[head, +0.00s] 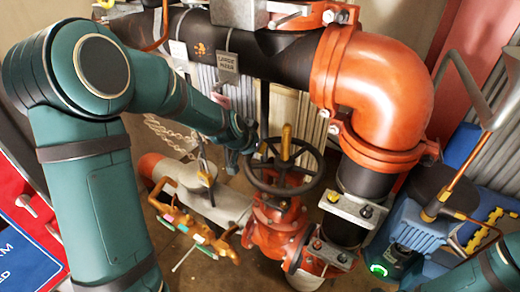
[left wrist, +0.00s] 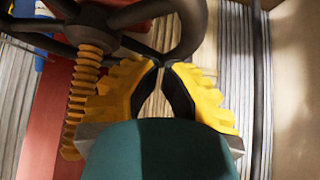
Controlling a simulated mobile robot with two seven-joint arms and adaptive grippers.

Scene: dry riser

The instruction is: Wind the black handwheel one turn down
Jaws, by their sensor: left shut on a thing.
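The black handwheel (head: 318,172) sits on a red valve (head: 278,225), with a brass threaded stem (head: 286,142) rising through its hub. The rim (left wrist: 190,30) and stem (left wrist: 82,90) show large in the left wrist view. My left gripper (head: 254,150) is at the wheel's left rim. Its yellow, stepped fingers (left wrist: 161,78) are close together on the rim. The exact contact is partly hidden behind the rim. At the right edge of the head view, two yellow stepped pieces look like my right gripper's fingers (head: 488,227), apart and empty, clear of the wheel.
A black and red pipe with a large red elbow (head: 385,90) curves over the wheel's right side. A tag (head: 227,62) hangs above. A blue machine (head: 415,225) stands at right.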

